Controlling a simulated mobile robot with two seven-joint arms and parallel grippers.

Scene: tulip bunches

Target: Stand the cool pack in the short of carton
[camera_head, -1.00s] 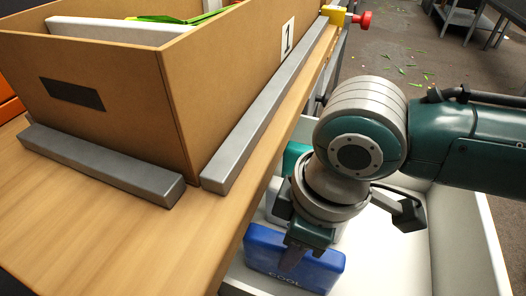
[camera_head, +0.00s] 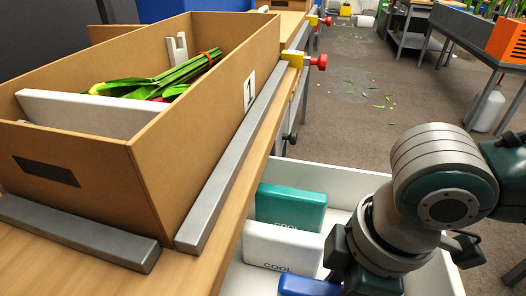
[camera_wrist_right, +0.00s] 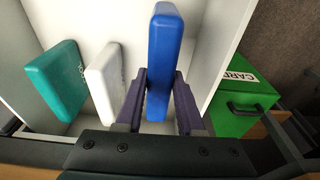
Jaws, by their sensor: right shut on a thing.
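The open brown carton (camera_head: 205,128) stands on the table and bears a "1" label. A white panel (camera_head: 85,112) crosses its near end, and a tulip bunch with green leaves (camera_head: 160,80) lies beyond. My right gripper (camera_wrist_right: 158,90) is shut on the blue cool pack (camera_wrist_right: 166,40), with one finger on each broad face. In the head view the blue pack (camera_head: 305,286) shows at the bottom edge, mostly cut off. I cannot tell whether it is clear of the bin floor. My left gripper is not in view.
A white bin (camera_head: 350,185) beside the table holds a white cool pack (camera_head: 282,248) and a teal one (camera_head: 290,207). Grey metal rails (camera_head: 225,185) line the carton's near and right sides. A green box (camera_wrist_right: 243,105) shows outside the bin in the wrist view.

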